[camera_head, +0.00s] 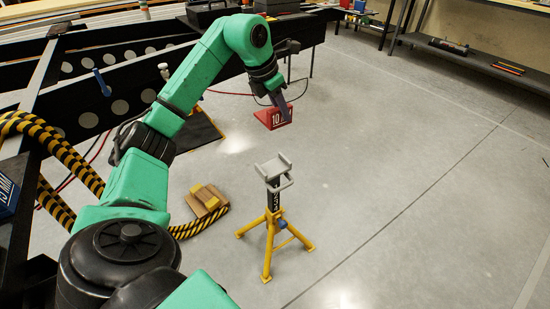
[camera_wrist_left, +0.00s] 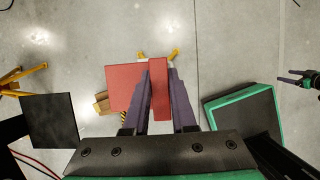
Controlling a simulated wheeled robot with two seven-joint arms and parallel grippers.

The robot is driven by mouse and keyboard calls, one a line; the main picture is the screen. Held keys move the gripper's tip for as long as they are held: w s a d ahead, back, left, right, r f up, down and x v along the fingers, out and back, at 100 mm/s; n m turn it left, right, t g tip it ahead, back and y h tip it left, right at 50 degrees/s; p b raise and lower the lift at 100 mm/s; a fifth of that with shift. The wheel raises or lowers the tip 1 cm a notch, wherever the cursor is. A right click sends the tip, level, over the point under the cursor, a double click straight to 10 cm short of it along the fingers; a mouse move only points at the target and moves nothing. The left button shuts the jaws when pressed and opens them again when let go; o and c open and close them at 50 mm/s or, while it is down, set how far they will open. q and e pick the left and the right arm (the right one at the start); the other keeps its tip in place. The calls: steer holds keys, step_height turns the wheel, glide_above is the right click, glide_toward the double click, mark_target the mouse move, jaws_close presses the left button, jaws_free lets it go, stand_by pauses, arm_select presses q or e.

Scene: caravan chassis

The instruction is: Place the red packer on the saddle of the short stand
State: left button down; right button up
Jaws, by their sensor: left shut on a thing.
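The red packer (camera_head: 273,117), a red block marked 10, is held in the air by my left gripper (camera_head: 281,102). In the left wrist view the red packer (camera_wrist_left: 122,86) sits between the purple fingers of my left gripper (camera_wrist_left: 160,75). The short stand (camera_head: 273,223) is a yellow tripod with a dark post and a grey, empty saddle (camera_head: 274,167). In the head view the packer appears above the saddle, apart from it. In the left wrist view the packer hides most of the stand (camera_wrist_left: 174,52). My right gripper (camera_wrist_left: 293,79) shows small at the right, fingers apart and empty.
A brown board with yellow blocks (camera_head: 208,197) lies on the floor left of the stand. Black-and-yellow striped hoses (camera_head: 50,145) and the dark chassis (camera_head: 95,90) are at the left. A shelf (camera_head: 480,62) stands at the back right. The floor right of the stand is clear.

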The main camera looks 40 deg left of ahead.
arm_select(q)
step_height(320, 180, down, 20)
steer(key=b, duration=0.5)
steer(key=shift+r, duration=0.25)
steer(key=c, duration=0.7)
jaws_free()
steer(key=shift+c, duration=0.2)
arm_select(e)
steer(key=w+a+r+t+y, duration=0.1)
steer(key=a+r, duration=0.2)
steer(key=r, duration=0.8)
steer(key=shift+w+a+n, duration=0.15)
steer(key=shift+w+n, duration=0.25)
arm_select(q)
steer(key=shift+r, duration=0.1)
arm_select(e)
steer(key=shift+r, duration=0.1)
